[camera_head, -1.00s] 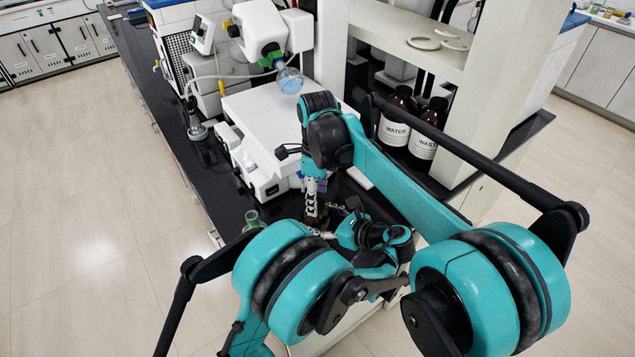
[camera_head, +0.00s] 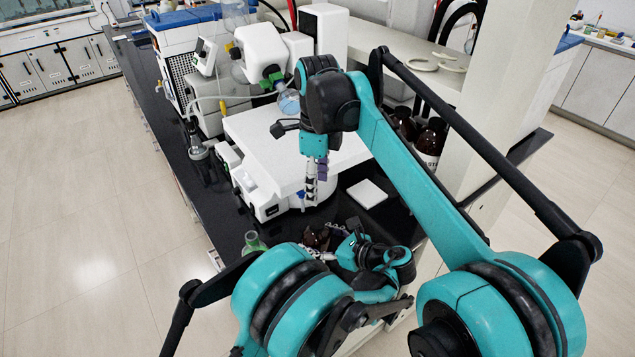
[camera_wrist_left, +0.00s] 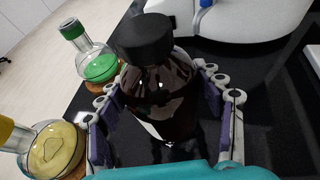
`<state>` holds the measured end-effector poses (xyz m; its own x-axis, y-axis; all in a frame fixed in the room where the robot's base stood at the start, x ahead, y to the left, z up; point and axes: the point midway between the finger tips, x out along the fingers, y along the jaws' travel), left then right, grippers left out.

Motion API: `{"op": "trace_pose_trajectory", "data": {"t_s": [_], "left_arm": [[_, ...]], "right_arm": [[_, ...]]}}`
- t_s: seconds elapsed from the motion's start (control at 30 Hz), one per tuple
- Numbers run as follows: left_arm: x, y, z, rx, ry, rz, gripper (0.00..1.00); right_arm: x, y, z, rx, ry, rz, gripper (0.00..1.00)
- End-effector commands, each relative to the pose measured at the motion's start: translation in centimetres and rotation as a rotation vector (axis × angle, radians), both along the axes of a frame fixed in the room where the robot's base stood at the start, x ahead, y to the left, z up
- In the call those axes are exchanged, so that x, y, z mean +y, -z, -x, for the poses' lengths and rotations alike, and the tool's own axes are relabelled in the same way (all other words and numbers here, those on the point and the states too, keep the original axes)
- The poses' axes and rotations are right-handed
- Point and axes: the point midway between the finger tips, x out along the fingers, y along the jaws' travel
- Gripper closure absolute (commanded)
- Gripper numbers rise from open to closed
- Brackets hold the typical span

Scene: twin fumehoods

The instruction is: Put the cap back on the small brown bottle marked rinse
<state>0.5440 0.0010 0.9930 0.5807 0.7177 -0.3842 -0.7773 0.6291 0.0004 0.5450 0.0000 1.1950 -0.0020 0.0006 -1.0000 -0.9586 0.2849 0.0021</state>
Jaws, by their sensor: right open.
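The small brown bottle (camera_wrist_left: 165,95) stands upright on the black bench; it also shows in the head view (camera_head: 315,239). A black cap (camera_wrist_left: 145,36) sits on its neck in the left wrist view; whether it is screwed tight I cannot tell. Only a sliver of white label shows, and no word is readable. My left gripper (camera_head: 327,241) has its fingers around the bottle's body, with the pads against both sides (camera_wrist_left: 162,112). My right gripper (camera_head: 311,196) is open and empty, pointing down above and slightly behind the bottle.
A green-liquid flask (camera_wrist_left: 98,64) and a yellow-liquid flask (camera_wrist_left: 50,148) stand left of the bottle on cork rings. A white instrument (camera_head: 270,150) is behind. A white square plate (camera_head: 367,193) lies to the right. Large brown bottles (camera_head: 430,140) stand farther back.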

Motion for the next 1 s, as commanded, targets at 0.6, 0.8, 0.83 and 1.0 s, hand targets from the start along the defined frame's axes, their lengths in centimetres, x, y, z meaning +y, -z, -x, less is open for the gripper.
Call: {"op": "trace_pose_trajectory", "data": {"t_s": [0.6,0.8,0.83,1.0], "left_arm": [[-1.9,-1.0,1.4,-0.001,0.004,0.000,0.11],[-5.0,-2.7,4.0,-0.001,0.004,0.000,0.11],[-5.5,-2.9,4.3,-0.001,0.005,-0.001,0.11],[-7.5,-4.0,6.0,-0.001,0.002,-0.001,0.11]], "right_arm": [[0.0,0.0,0.0,0.000,0.000,0.000,0.39],[0.0,0.0,0.0,0.000,0.000,0.000,0.39],[0.0,0.0,0.0,0.000,0.000,0.000,0.39],[0.0,0.0,0.0,0.000,0.000,0.000,0.39]]}}
